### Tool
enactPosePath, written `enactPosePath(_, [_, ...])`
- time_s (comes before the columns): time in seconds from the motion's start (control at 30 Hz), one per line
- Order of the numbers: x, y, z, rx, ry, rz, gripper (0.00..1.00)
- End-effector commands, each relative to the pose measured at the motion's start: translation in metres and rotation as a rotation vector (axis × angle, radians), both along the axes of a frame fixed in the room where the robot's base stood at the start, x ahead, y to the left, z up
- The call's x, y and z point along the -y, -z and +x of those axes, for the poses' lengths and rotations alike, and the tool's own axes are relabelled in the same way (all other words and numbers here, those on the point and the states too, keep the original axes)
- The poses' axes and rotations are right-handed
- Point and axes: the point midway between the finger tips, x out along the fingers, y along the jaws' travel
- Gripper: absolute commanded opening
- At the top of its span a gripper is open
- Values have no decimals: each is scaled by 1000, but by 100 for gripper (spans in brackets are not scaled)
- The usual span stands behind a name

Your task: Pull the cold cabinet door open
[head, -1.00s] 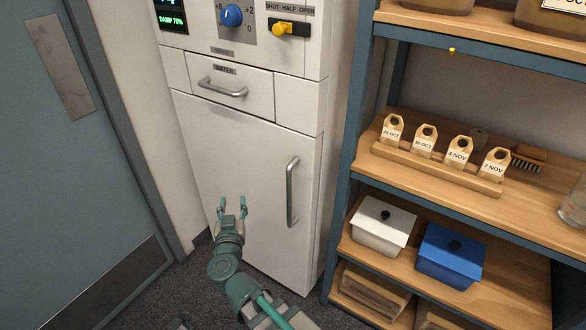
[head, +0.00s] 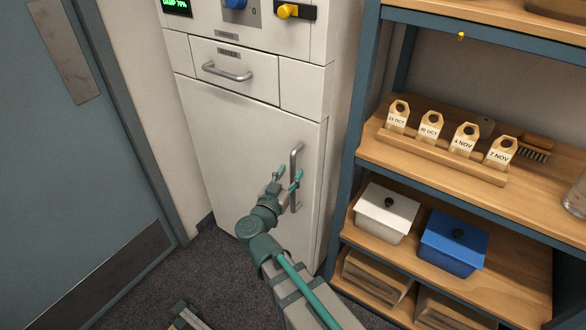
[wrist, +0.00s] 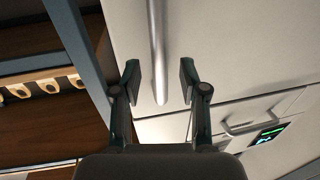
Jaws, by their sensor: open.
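The cold cabinet door (head: 232,140) is a white panel that looks shut, under a drawer marked water. Its handle (head: 296,160) is an upright metal bar near the right edge. My gripper (head: 288,175) is open and empty in front of the door at the handle's height, hiding part of the bar. In the wrist view the handle (wrist: 157,45) runs between the lines of the two open fingers (wrist: 160,82), and neither finger visibly touches it. The door (wrist: 225,45) also fills much of that view.
The water drawer handle (head: 227,73) and a yellow knob (head: 287,11) are above the door. To the right stands a shelf with tags, a white box (head: 386,212) and a blue box (head: 452,250). A blue-grey room door (head: 70,140) is at the left. Carpet lies below.

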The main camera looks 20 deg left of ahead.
Motion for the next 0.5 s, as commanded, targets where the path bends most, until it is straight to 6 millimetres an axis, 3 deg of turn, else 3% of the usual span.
enactPosePath(0.2, [2, 0, 24, 1, 1, 0, 43])
enactPosePath(0.5, [3, 0, 29, 0, -1, 0, 43])
